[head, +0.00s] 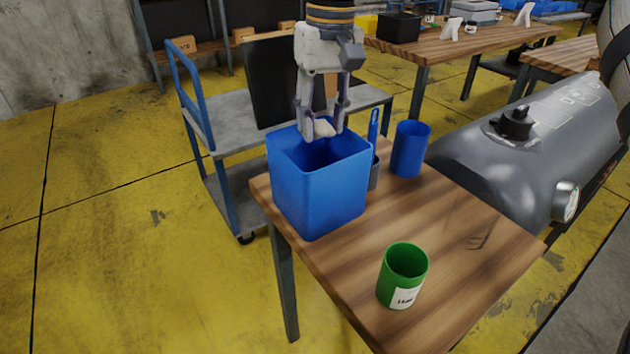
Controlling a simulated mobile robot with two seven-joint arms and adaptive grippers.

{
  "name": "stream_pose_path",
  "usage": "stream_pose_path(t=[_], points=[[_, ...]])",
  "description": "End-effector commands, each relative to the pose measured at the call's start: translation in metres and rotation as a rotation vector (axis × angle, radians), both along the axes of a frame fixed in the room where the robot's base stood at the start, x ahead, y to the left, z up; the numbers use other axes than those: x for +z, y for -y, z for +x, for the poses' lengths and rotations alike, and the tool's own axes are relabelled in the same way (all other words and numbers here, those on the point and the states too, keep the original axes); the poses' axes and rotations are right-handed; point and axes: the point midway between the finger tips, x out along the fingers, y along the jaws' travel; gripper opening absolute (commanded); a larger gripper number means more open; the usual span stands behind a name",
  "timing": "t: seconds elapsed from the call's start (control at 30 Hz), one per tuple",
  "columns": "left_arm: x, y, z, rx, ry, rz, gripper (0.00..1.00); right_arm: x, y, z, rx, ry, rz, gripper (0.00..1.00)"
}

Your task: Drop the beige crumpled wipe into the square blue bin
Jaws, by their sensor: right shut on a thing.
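The square blue bin (318,196) stands upright at the left corner of the wooden table, its open top facing up. My right gripper (320,128) points down over the bin's mouth. It is shut on the beige crumpled wipe (322,128), which shows as a small pale lump between the fingertips. The wipe is at about the height of the bin's rim, toward its far side. I cannot tell whether it touches the rim. The bin's floor is hidden by its near walls. My left gripper is not in view.
On the wooden table (460,225) are a round blue container (410,149), a green labelled can (403,275) and a dark holder with a blue-handled tool (373,128). A cart (225,130) stands behind. The table's right part is clear.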

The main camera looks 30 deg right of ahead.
Motion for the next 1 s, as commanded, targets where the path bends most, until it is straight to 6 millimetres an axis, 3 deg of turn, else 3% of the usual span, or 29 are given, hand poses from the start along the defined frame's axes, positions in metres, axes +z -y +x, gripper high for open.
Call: stream_pose_path(t=[0.03, 0.1, 0.17, 0.53, 0.8, 1.0], points=[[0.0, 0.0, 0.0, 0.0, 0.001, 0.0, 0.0, 0.0, 0.0, 0.0, 0.0, 0.0, 0.0, 0.24], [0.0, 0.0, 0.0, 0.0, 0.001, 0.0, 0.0, 0.0, 0.0, 0.0, 0.0, 0.0, 0.0, 0.46], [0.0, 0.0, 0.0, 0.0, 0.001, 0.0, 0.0, 0.0, 0.0, 0.0, 0.0, 0.0, 0.0, 0.58], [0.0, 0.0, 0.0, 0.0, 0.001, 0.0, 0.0, 0.009, 0.0, 0.0, 0.0, 0.002, 0.0, 0.58], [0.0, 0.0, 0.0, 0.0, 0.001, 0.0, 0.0, 0.078, 0.004, 0.001, -0.002, 0.005, 0.001, 0.58], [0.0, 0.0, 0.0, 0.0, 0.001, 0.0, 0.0, 0.113, 0.007, 0.0, 0.0, 0.001, 0.0, 0.58]])
